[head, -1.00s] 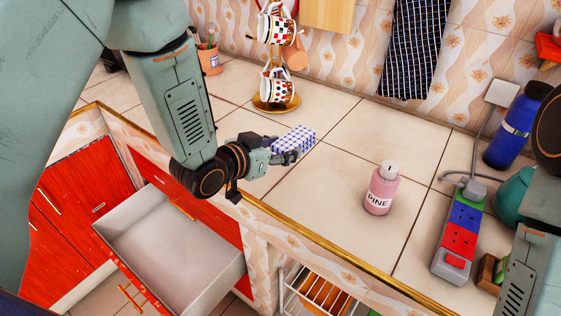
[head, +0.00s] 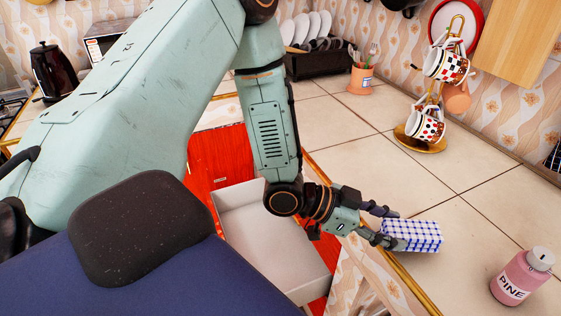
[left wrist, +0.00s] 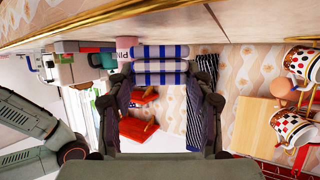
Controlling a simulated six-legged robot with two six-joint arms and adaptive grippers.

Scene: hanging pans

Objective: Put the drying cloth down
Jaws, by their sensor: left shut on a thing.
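The drying cloth (head: 412,235) is a folded blue-and-white checked block. My left gripper (head: 384,225) is shut on its near end, over the tiled counter close to the gold front edge. In the left wrist view, which is upside down, the cloth (left wrist: 160,62) sits between my left fingertips (left wrist: 160,84), close to the counter surface. I cannot tell whether it touches the tiles. My right gripper is not in view.
A pink PINE bottle (head: 522,276) stands right of the cloth. A gold mug stand (head: 420,144) with spotted mugs is behind. An open drawer (head: 270,240) juts out below the counter edge. Tiles (head: 455,185) between cloth and mug stand are clear.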

